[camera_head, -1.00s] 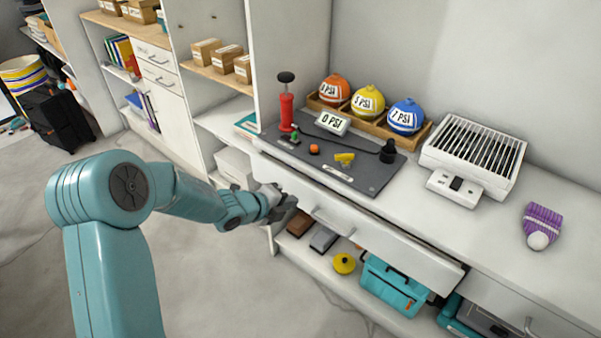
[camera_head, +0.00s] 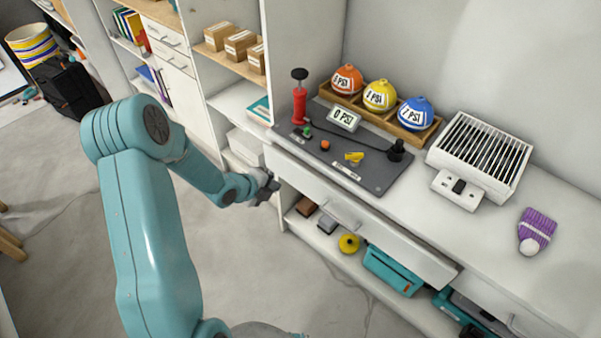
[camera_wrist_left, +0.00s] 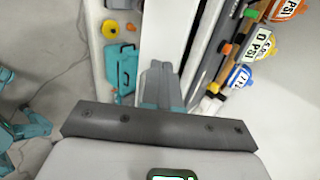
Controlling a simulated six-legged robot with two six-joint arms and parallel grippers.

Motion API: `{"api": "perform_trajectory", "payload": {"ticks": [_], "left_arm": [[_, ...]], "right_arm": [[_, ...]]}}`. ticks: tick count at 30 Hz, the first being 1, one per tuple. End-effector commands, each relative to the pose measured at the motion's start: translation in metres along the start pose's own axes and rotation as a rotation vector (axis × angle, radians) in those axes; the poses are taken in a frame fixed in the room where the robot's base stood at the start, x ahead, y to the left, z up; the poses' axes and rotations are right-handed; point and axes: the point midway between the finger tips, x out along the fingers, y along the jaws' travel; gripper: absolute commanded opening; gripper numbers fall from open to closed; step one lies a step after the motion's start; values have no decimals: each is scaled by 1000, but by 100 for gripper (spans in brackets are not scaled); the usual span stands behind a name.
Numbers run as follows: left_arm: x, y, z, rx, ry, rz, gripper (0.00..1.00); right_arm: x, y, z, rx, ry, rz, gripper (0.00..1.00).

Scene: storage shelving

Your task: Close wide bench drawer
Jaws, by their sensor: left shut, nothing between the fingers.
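The wide bench drawer is a white front (camera_head: 310,187) under the bench top, with a bar handle (camera_head: 346,215). A narrow gap shows between its top edge and the bench, clearest toward the right end, so it stands slightly open. My left gripper (camera_head: 266,188) is shut and empty, close to the left end of the drawer front. I cannot tell whether it touches it. In the left wrist view the shut fingers (camera_wrist_left: 160,82) point along the white drawer front (camera_wrist_left: 165,30). My right gripper is not in view.
The bench top holds a grey mat (camera_head: 375,176) with a red pump (camera_head: 299,103), a tray of balls (camera_head: 408,138) and a white heater (camera_head: 480,155). A teal toolbox (camera_head: 393,270) and yellow item (camera_head: 349,243) sit on the shelf below.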

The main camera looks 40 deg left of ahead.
Motion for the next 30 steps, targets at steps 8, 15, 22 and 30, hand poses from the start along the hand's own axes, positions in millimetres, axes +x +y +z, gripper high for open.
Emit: {"api": "perform_trajectory", "payload": {"ticks": [8, 15, 22, 30], "left_arm": [[56, -1, -1, 1, 5, 1, 0], [103, -10, 0, 5, 5, -3, 0], [123, -28, 0, 5, 5, -1, 0], [127, -30, 0, 3, 4, -1, 0]], "right_arm": [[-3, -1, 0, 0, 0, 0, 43], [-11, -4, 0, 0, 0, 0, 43], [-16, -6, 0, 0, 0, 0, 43], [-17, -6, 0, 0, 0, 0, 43]]}}
